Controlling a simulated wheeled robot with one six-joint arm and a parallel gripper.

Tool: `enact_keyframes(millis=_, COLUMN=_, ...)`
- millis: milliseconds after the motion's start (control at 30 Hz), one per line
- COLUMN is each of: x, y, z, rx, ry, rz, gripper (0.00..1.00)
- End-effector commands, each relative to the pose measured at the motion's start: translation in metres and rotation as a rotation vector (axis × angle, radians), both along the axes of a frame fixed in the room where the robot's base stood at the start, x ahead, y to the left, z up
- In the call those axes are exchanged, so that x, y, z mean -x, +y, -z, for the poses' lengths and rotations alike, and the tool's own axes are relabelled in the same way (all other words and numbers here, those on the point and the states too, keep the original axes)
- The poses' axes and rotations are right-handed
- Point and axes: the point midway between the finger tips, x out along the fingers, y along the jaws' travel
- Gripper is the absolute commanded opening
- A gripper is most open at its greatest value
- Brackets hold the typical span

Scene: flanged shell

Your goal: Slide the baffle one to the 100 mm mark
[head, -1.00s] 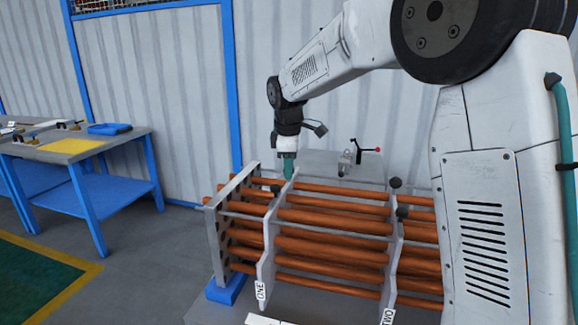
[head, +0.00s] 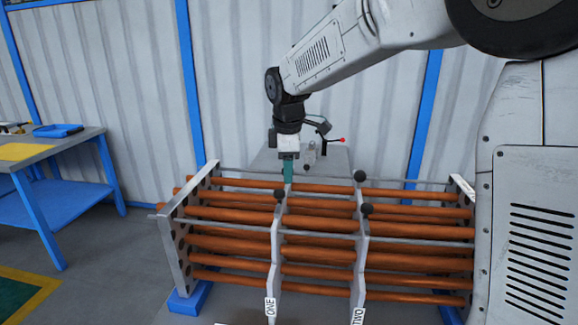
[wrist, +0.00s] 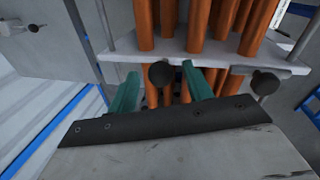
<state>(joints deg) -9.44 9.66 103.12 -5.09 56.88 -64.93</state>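Baffle one (head: 275,250) is a thin grey upright plate labelled ONE, with the copper tubes (head: 325,255) passing through it. It stands about midway between the left end plate (head: 175,240) and baffle two (head: 361,260). My gripper (head: 288,172) points down at the far top of baffle one. In the wrist view its green fingers (wrist: 160,85) are apart, one on each side of a black knob (wrist: 160,74) by the plate's edge. Narrow gaps show beside the knob; contact with the plate cannot be told. No 100 mm mark is readable.
Baffle two has two black knobs. Thin grey rods run along the tubes. A blue workbench (head: 60,145) stands at left, with clear floor between.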

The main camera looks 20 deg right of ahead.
Motion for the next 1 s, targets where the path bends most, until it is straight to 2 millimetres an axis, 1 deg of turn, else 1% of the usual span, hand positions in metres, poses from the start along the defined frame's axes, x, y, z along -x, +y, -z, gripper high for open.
enact_keyframes(millis=233, x=0.0, y=-0.001, z=0.001, rx=0.0, ry=0.002, rz=0.001, gripper=0.5)
enact_keyframes(millis=300, x=0.001, y=-0.001, z=-0.003, rx=0.0, ry=0.001, rz=0.002, gripper=0.5)
enact_keyframes(millis=367, x=0.002, y=-0.001, z=-0.008, rx=-0.001, ry=0.001, rz=0.002, gripper=0.5)
enact_keyframes(millis=700, x=0.012, y=0.002, z=-0.063, rx=-0.001, ry=-0.001, rz=0.001, gripper=0.5)
enact_keyframes(millis=833, x=0.014, y=0.002, z=-0.073, rx=0.0, ry=0.001, rz=0.001, gripper=0.5)
enact_keyframes(millis=1000, x=0.015, y=0.002, z=-0.076, rx=-0.001, ry=0.002, rz=0.001, gripper=0.5)
